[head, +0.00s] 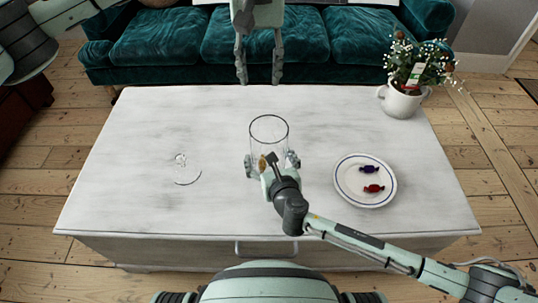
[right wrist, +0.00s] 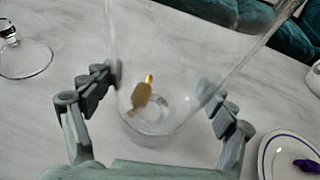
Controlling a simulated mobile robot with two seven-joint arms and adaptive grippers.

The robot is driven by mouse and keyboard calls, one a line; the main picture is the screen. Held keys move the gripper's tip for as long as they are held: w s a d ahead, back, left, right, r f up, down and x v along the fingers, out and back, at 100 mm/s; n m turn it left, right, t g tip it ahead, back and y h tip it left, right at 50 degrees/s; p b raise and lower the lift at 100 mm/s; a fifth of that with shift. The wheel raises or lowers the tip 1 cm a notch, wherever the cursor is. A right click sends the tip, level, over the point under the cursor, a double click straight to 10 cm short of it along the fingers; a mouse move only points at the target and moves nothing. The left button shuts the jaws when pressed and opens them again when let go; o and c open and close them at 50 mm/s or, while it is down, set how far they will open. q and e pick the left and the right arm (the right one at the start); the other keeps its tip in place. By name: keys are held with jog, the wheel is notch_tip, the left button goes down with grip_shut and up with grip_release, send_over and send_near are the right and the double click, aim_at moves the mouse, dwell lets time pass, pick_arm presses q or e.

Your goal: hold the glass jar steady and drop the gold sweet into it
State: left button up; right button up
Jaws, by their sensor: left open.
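The clear glass jar (head: 269,124) stands upright on the white table, open at the top. My right gripper (head: 271,163) has its fingers on opposite sides of the jar's lower part, closed against the glass; they also flank it in the right wrist view (right wrist: 165,95). The gold sweet (right wrist: 141,95) shows through the glass, low inside the jar; it also shows in the head view (head: 262,163). I cannot tell whether it lies still on the bottom. My left gripper (head: 259,80) is open and empty, beyond and above the jar, fingers pointing down.
The glass lid (head: 182,170) lies left of the jar. A blue-rimmed plate (head: 348,194) to the right holds a purple sweet (head: 369,169) and a red sweet (head: 373,188). A potted plant (head: 403,101) stands at the back right. A teal sofa (head: 170,45) is behind the table.

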jog(key=shift+o, duration=1)
send_near(265, 125)
jog(key=x, duration=0.5)
jog(key=shift+w, duration=0.2)
notch_tip(265, 125, down, 10)
jog(key=shift+f, duration=0.15)
pick_arm(q)
notch_tip(265, 125, down, 9)
jog(key=shift+r, duration=0.15)
jog(key=shift+r, duration=0.1)
